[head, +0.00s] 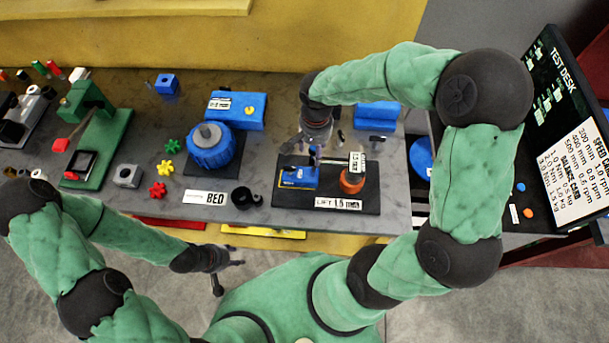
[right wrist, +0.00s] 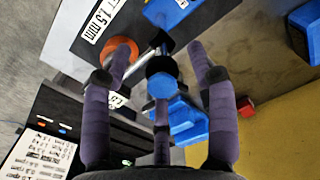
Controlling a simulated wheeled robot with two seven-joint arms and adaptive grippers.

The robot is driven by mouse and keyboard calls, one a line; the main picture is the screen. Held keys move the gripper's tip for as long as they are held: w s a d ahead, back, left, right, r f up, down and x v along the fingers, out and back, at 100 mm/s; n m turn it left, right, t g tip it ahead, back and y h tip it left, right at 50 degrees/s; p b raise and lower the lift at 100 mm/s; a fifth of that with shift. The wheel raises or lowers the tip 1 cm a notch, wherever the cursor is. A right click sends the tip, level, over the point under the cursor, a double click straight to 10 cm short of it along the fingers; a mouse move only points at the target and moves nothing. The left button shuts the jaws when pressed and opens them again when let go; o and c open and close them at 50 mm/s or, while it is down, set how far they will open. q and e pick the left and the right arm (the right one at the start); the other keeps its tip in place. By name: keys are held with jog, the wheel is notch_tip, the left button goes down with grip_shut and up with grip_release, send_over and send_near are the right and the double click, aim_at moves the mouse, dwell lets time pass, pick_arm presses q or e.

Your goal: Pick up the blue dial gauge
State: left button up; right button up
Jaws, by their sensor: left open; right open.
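The blue dial gauge (right wrist: 162,85) shows in the right wrist view as a small blue faceted body on a dark holder with a metal arm. It stands over the black plate (head: 372,205) labelled LIFT 1.5 mm. My right gripper (right wrist: 160,60) is open, with its fingers spread around the gauge; I see no firm grip on it. In the head view my right gripper (head: 318,142) is above the plate and mostly hides the gauge. My left gripper (head: 232,268) is open and empty in front of the bench edge.
On the plate are a blue block (head: 298,178) and an orange knob (head: 352,182). A blue motor-like cylinder (head: 211,147) and a green press (head: 100,145) stand further left. Another blue block (head: 378,115) lies behind the plate. A dark screen (head: 560,120) stands at right.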

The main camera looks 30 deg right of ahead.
jog(key=shift+f, duration=1.3)
grip_shut()
jog(key=shift+w+r, duration=0.1)
jog(key=shift+w, duration=0.05)
